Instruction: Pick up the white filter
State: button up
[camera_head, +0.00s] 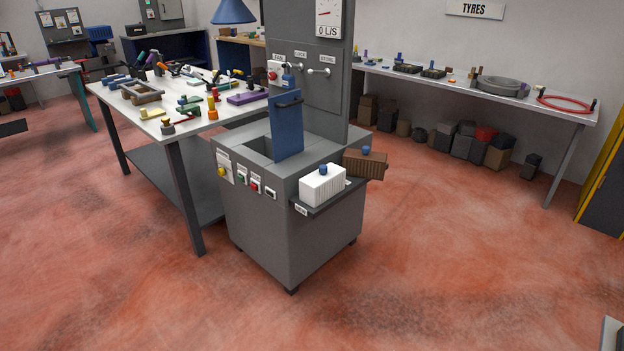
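The white filter (322,187) is a ribbed white block with a blue knob on top. It sits on a small dark shelf (327,203) fixed to the right side of a grey machine (292,234). A brown ribbed filter (365,164) with a blue knob is just behind it to the right, close to the machine's side. My gripper is not in view.
The machine has an open top with a raised blue flap (286,128), and buttons on its front. A cluttered workbench (187,125) stands to its left. A tyre bench (470,85) lines the back wall. The red floor in front and to the right is clear.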

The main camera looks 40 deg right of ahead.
aim_at(316, 188)
jog(key=u, duration=0.1)
jog(key=i, duration=0.85)
jog(key=u, duration=0.15)
